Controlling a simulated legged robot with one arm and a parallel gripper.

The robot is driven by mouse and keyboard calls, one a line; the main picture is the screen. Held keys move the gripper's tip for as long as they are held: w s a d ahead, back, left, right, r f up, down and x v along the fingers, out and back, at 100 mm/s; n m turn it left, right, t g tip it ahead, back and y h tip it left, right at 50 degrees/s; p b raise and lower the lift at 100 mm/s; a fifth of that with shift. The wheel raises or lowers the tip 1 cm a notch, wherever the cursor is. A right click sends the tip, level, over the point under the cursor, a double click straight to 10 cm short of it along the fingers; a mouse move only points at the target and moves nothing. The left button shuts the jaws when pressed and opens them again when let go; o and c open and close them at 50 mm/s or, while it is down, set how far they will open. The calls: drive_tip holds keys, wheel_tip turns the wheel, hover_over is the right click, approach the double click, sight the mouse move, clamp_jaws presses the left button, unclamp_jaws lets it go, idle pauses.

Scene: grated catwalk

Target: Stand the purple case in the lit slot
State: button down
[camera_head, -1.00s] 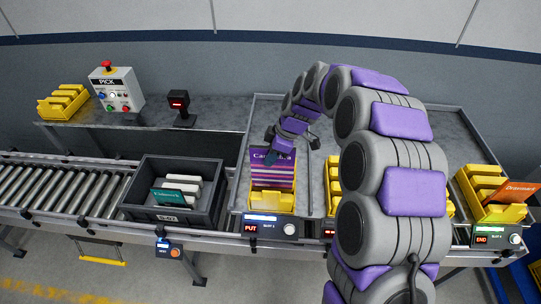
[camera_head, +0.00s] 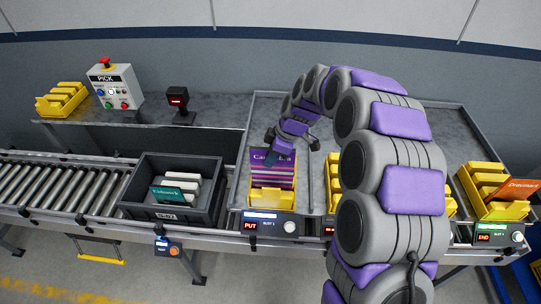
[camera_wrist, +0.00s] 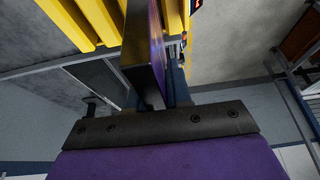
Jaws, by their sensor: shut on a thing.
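The purple case (camera_head: 273,169), with striped front and pale lettering, stands roughly upright in the yellow slotted holder (camera_head: 272,201) behind the lit panel (camera_head: 262,224) that reads PUT. The holder's front wall hides its lower edge, so I cannot tell whether it rests on the bottom. My gripper (camera_head: 284,143) is at the case's top edge, shut on it. In the wrist view the case (camera_wrist: 147,62) shows edge-on as a dark slab with a purple side, beside yellow ribs (camera_wrist: 82,22) of the holder.
A grey tote (camera_head: 171,188) with a teal case and several pale ones stands left on the conveyor. More yellow holders stand right, one (camera_head: 493,197) with an orange case and an END panel (camera_head: 497,237). A control box (camera_head: 115,87) and scanner (camera_head: 180,105) stand behind.

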sight(271, 170)
drive_tip(key=shift+f+b, duration=1.95)
drive_tip(key=shift+f, duration=1.15)
drive_tip(key=c, duration=0.6)
unclamp_jaws()
drive_tip(key=shift+o, duration=0.2)
drive_tip(key=shift+r, duration=0.15)
wheel_tip(271, 170, up, 8)
drive_tip(key=shift+p, duration=0.3)
